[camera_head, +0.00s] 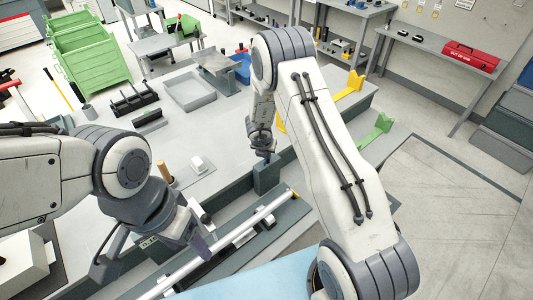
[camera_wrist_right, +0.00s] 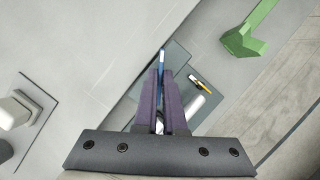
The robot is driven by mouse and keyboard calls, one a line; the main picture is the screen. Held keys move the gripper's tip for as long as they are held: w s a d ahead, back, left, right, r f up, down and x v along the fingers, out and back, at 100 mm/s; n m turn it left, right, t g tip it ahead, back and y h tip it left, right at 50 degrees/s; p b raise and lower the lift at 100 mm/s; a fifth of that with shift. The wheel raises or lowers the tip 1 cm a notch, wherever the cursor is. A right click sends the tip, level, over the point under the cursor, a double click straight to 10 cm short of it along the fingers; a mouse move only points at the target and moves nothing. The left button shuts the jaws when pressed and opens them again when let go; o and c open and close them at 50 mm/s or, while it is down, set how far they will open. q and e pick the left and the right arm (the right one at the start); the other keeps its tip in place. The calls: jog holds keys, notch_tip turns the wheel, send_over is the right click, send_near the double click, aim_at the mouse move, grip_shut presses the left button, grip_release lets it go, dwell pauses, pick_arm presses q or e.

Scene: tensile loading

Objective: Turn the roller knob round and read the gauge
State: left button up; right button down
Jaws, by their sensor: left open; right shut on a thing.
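A long silver roller (camera_head: 235,232) lies diagonally along a dark grey fixture (camera_head: 290,212) at the bench's front. My right gripper (camera_head: 263,152) is above a dark upright block (camera_head: 266,178) near the roller's far end. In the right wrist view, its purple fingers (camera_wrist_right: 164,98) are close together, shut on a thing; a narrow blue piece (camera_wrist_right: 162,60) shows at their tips. I cannot tell whether this is the roller knob. My left gripper (camera_head: 150,258) is open and empty over the fixture's near part, its fingers apart. I cannot make out a gauge reading.
A wooden-handled tool (camera_head: 165,172) and a white block (camera_head: 198,164) are on the bench. A grey tray (camera_head: 190,91) and a black rack (camera_head: 134,99) stand behind. Yellow (camera_head: 350,86) and green (camera_head: 377,132) brackets are on the right.

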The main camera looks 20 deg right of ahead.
jog(key=shift+w+r, duration=0.1)
jog(key=c, duration=1)
grip_release()
jog(key=p+v, duration=0.1)
jog(key=v, duration=0.9)
jog(key=shift+r, duration=0.2)
jog(key=shift+a, duration=0.1)
